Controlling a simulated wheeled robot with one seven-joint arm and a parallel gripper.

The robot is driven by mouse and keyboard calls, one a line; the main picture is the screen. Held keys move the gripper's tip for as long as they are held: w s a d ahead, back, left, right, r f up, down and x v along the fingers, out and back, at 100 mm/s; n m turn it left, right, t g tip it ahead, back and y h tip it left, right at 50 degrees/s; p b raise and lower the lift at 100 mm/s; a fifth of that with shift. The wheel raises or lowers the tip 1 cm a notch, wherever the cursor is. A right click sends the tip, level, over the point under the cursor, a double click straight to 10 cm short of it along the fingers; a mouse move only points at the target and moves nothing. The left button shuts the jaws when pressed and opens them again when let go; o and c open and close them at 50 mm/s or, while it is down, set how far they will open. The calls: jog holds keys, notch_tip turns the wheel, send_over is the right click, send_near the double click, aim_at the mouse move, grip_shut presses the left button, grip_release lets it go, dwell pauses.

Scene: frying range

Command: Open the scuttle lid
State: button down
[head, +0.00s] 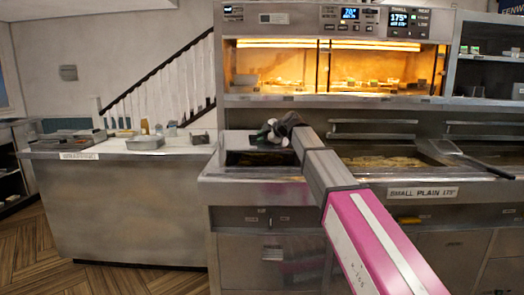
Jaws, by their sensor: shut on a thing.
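The scuttle is the left bay of the steel range, left of the fryer pans. Its dark opening (240,158) shows below and left of my gripper. A steel panel, seemingly the scuttle lid (236,141), stands at the back of the opening, so the bay looks at least partly uncovered. My gripper (267,133) is over the bay's back right, at the panel's upper edge. Its jaws are small and dark here, closed on what seems to be the lid's edge or handle. My wrist and arm hide the bay's right side and the exact contact.
Two fryer pans lie to the right, one with golden food (385,162), with steel lids (374,128) behind. A long-handled tool (460,158) rests across them. The lit hot cabinet (335,68) stands above the range. A counter (120,150) with trays is on the left.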

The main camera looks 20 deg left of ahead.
jog(key=w+a+r+m+g+h, duration=0.1)
jog(key=w+r+g, duration=0.3)
jog(key=w+r, duration=0.5)
jog(key=w+a+r+m+g+h, duration=0.2)
jog(key=w+a+r+m+g, duration=0.1)
jog(key=w+r, duration=0.7)
jog(key=shift+w+a+m+g, duration=0.4)
jog(key=shift+w+a+g, duration=0.3)
jog(key=shift+w, duration=1.15)
jog(key=c, duration=1)
grip_release()
